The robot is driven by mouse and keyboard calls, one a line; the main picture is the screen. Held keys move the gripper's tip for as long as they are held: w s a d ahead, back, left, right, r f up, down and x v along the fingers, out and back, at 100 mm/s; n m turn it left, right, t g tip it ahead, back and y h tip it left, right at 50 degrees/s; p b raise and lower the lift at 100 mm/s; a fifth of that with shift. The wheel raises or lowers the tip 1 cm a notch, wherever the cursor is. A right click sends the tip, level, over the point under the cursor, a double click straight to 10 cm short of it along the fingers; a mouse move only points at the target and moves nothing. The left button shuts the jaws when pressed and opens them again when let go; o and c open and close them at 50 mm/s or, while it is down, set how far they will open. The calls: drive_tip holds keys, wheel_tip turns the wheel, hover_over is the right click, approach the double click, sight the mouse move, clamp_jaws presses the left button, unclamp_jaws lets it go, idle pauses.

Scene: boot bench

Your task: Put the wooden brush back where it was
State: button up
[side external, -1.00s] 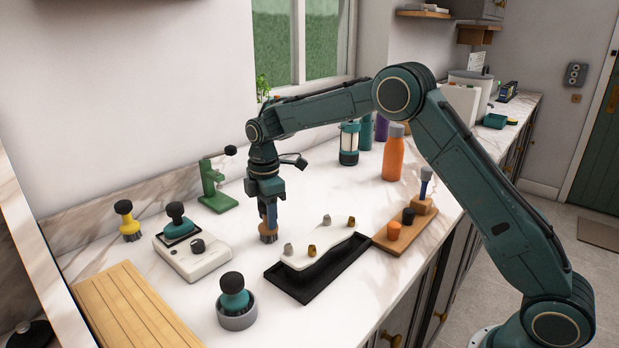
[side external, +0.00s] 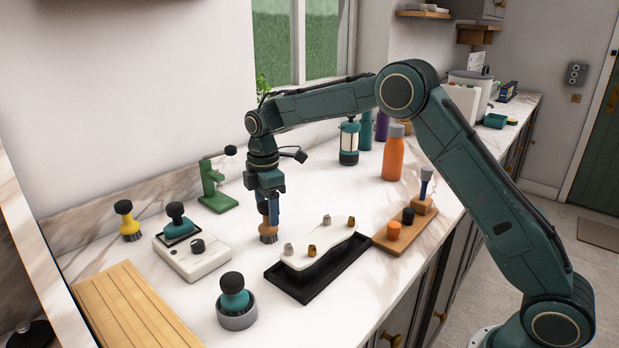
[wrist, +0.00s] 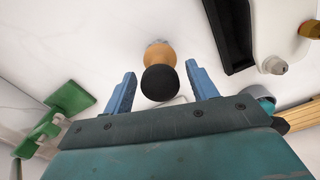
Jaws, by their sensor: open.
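The wooden brush (side external: 268,234) stands upright on its bristles on the marble counter, left of the black tray. In the wrist view its wooden body and black knob (wrist: 160,82) show between the two blue fingers, with a visible gap on each side. My gripper (side external: 268,216) points down over the brush and is open around its upper part, not clamped on it. In the side view the fingers partly hide the brush.
A black tray (side external: 345,272) with a white board and several small knobs lies to the right. A white device (side external: 195,260) with a teal brush stands left. A teal brush (side external: 235,292) sits in a grey cup in front. A green stand (side external: 217,188) and yellow brush (side external: 130,222) are behind.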

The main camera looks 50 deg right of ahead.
wheel_tip(320, 180, up, 10)
drive_tip(key=shift+r, duration=0.2)
idle(0.8)
drive_tip(key=shift+s+r, duration=0.35)
drive_tip(key=shift+r, duration=0.05)
drive_tip(key=s+d+r+m+t, duration=0.15)
drive_tip(key=s+r+m, duration=0.25)
drive_tip(key=s, duration=0.5)
drive_tip(key=s+r+m+t, duration=0.25)
drive_tip(key=s+r, duration=0.25)
drive_tip(key=s, duration=0.5)
drive_tip(key=s+f+m, duration=0.3)
drive_tip(key=s+m, duration=0.1)
drive_tip(key=s, duration=0.5)
drive_tip(key=s+d+f+m+t, duration=0.1)
drive_tip(key=s+f+m, duration=0.3)
drive_tip(key=s, duration=0.5)
drive_tip(key=shift+s+t, duration=0.25)
drive_tip(key=shift+t, duration=0.05)
